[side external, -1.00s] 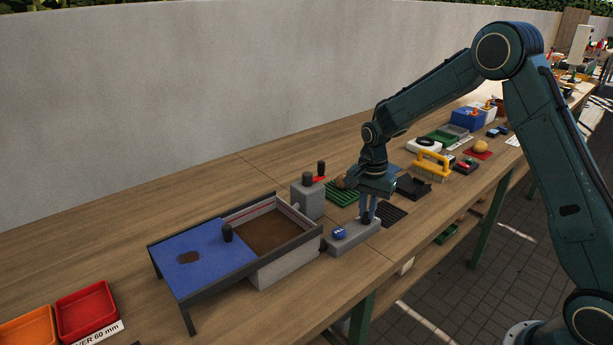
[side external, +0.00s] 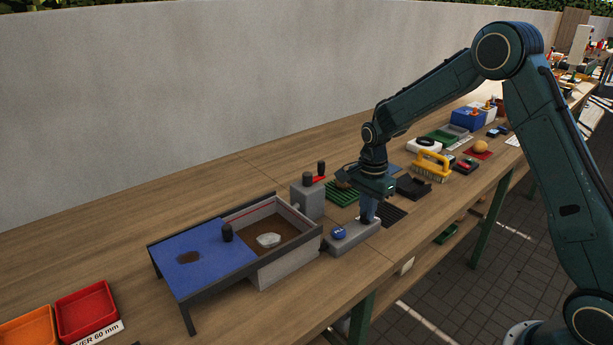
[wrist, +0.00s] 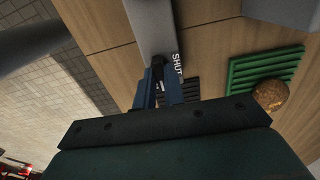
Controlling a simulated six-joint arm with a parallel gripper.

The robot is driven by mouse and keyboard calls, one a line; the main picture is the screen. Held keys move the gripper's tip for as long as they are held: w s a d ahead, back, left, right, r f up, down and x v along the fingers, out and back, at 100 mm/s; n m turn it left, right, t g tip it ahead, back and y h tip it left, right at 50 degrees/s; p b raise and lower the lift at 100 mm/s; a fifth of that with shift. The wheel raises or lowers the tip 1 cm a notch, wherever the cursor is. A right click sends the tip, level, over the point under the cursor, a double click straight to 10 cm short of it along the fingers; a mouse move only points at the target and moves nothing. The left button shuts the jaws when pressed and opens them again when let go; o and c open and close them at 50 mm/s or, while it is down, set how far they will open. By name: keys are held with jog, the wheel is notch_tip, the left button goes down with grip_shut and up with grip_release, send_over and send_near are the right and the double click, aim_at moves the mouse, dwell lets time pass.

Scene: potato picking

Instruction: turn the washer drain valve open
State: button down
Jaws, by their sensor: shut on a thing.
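The washer (side external: 285,271) is a grey box with brown contents and a pale patch in the middle, partly under a blue lid (side external: 205,262). My gripper (side external: 369,216) points down at the right end of this block, shut on the valve's dark handle (wrist: 158,66). In the wrist view the fingers (wrist: 159,90) close around the handle, beside a "SHUT" label (wrist: 177,62) on the block. The fingers hide most of the handle, so its exact angle is unclear.
A grey post with a black knob (side external: 307,198) stands behind the block. A green ribbed rack (wrist: 262,68) with a brown potato (wrist: 271,95) lies close by. A black grate (side external: 393,214) and yellow brush (side external: 432,163) are to the right.

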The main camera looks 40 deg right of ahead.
jog(key=c, duration=1.5)
grip_release()
jog(key=shift+r, duration=0.1)
notch_tip(320, 180, up, 14)
jog(key=shift+f, duration=0.15)
